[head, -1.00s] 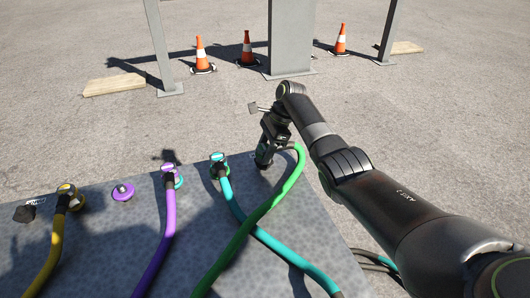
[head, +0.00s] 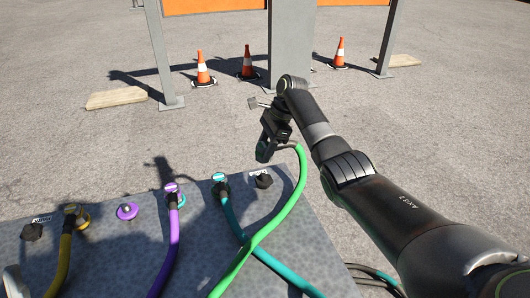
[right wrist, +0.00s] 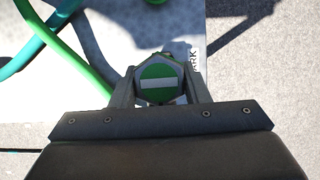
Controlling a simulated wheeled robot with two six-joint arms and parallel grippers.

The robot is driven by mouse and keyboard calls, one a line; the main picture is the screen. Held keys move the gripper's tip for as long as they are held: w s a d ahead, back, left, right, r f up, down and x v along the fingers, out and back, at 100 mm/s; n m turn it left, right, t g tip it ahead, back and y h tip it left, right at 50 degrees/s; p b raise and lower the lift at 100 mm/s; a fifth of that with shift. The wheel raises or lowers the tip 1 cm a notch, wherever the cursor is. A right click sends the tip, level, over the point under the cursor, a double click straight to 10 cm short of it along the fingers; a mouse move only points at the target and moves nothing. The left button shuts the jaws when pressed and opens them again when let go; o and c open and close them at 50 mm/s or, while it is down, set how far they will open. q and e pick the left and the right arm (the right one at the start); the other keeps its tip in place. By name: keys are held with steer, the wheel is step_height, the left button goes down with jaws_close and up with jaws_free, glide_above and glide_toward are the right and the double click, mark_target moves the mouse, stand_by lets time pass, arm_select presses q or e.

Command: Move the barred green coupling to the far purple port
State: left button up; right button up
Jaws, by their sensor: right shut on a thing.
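My right gripper (head: 266,148) is shut on the green coupling, a hexagonal head with a white bar across a green disc (right wrist: 158,84) in the right wrist view. It holds the coupling above the panel's far right corner, with the green cable (head: 290,215) hanging from it and curving back to the front. In the head view the coupling is mostly hidden by the gripper. A bare purple port (head: 127,211) with a small stud sits on the panel between the yellow and purple cables. My left gripper is not in view.
The grey panel (head: 200,250) carries yellow (head: 66,250), purple (head: 171,245) and turquoise (head: 232,222) cables with plugged couplings. The green cable crosses over the turquoise one. Black pegs stand at right (head: 263,181) and left (head: 32,231). Posts and cones stand beyond.

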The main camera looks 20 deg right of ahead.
mark_target(263, 145)
steer(key=shift+r+p, duration=0.3)
steer(key=shift+r, duration=0.5)
steer(key=shift+r+p, duration=0.35)
steer(key=shift+p, duration=0.3)
steer(key=shift+r+p, duration=0.35)
steer(key=shift+p, duration=0.55)
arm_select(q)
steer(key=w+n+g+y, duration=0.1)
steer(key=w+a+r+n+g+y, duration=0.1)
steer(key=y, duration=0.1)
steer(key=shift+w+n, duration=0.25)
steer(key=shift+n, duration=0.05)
arm_select(e)
steer(key=shift+f, duration=0.1)
